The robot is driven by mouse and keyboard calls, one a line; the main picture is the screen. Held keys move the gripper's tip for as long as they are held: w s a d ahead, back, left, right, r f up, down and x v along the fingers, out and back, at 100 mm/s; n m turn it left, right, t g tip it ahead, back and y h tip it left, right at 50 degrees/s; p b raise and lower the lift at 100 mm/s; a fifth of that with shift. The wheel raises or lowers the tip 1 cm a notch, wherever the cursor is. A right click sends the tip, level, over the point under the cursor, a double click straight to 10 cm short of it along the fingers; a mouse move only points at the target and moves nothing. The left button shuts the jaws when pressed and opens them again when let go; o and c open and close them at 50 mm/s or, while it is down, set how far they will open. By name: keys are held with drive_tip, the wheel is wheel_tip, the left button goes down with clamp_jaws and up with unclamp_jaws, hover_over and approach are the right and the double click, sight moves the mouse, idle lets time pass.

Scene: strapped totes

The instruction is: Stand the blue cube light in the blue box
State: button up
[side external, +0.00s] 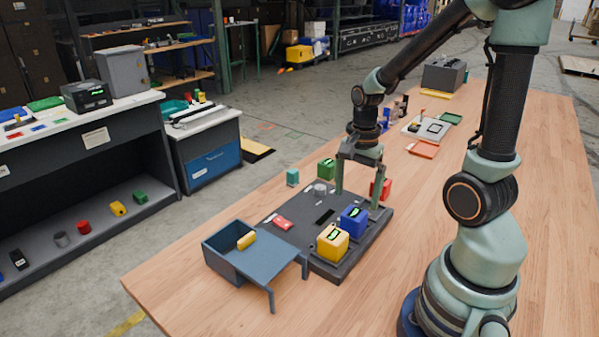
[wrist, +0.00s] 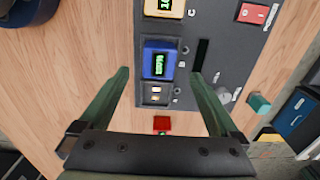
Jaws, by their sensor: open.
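The blue cube light (side external: 353,220) sits upright on the dark board, its lit green display facing up. It also shows in the wrist view (wrist: 152,73), between and slightly beyond the fingertips. My gripper (side external: 358,200) is open and empty, fingers pointing down, just behind the cube in the side view; in the wrist view its fingers (wrist: 160,75) spread wider than the cube, with space on both sides. The blue box (side external: 222,262) stands at the board's left, open on top, with a flat flap on its right side. A yellow block (side external: 246,240) lies in it.
The dark board (side external: 290,208) also carries a yellow cube light (side external: 332,243) beside the blue one, a red switch (side external: 283,223) and a grey knob (side external: 320,189).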

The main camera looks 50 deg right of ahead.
sight(355, 212)
drive_tip(key=shift+f, duration=3.35)
clamp_jaws()
